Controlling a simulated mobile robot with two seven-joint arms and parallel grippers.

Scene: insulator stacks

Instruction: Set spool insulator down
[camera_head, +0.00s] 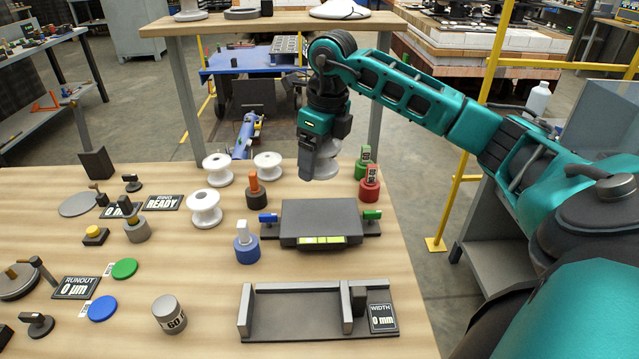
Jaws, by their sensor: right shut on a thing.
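My right gripper (312,172) points down over the far part of the table, its arm coming in from the right. Three similar white spool insulators stand to the left: one at the back (218,168), one nearer the gripper (267,165) and one in front (205,208). My left gripper is not in view.
A dark grey fixture (321,222) with blue and green end tabs lies in front of the gripper. Red and green posts (370,183) stand close to its right. An orange-topped post (256,190) is to the left. A width gauge (290,323) lies at the front.

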